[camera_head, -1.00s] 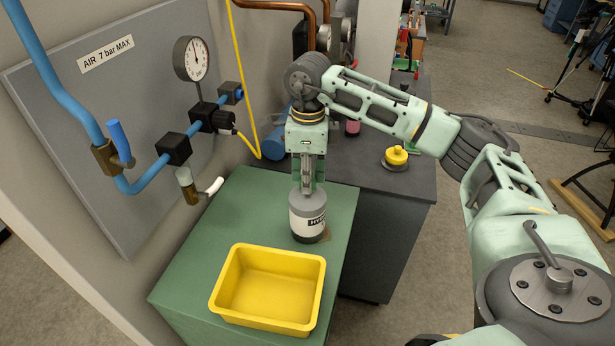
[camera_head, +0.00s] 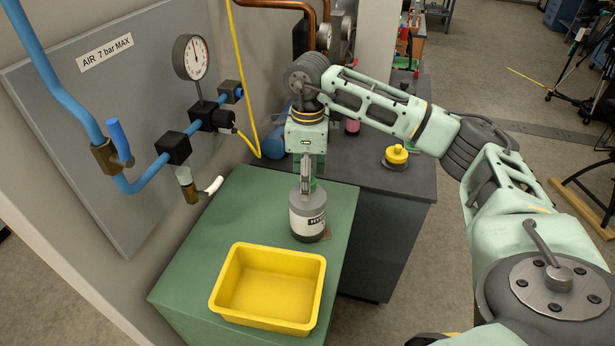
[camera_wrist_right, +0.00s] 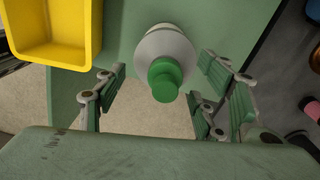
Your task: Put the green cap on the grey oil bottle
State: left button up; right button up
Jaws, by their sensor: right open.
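The grey oil bottle (camera_head: 309,218) stands upright on the green table, with a dark base and a white label. In the right wrist view its pale shoulder (camera_wrist_right: 163,42) shows, with the green cap (camera_wrist_right: 166,80) at its top, over the neck. I cannot tell how tightly the cap sits. My right gripper (camera_head: 307,186) points down just above the bottle and hides most of its top in the head view. In the right wrist view its fingers are spread, one set on each side of the cap, with gaps between. My left gripper is not in view.
A yellow bin (camera_head: 268,290) stands empty on the green table (camera_head: 200,262) in front of the bottle. A dark counter (camera_head: 385,190) behind holds a yellow-topped object (camera_head: 396,156). A pipe panel with a gauge (camera_head: 192,58) and a valve with a white handle are at left.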

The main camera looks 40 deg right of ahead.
dwell(0.3)
jog(key=shift+r+p, duration=1.6)
jog(key=shift+r, duration=0.95)
jog(key=shift+r, duration=0.1)
notch_tip(320, 180, up, 12)
jog(key=shift+w+d, duration=0.15)
jog(key=shift+d, duration=0.05)
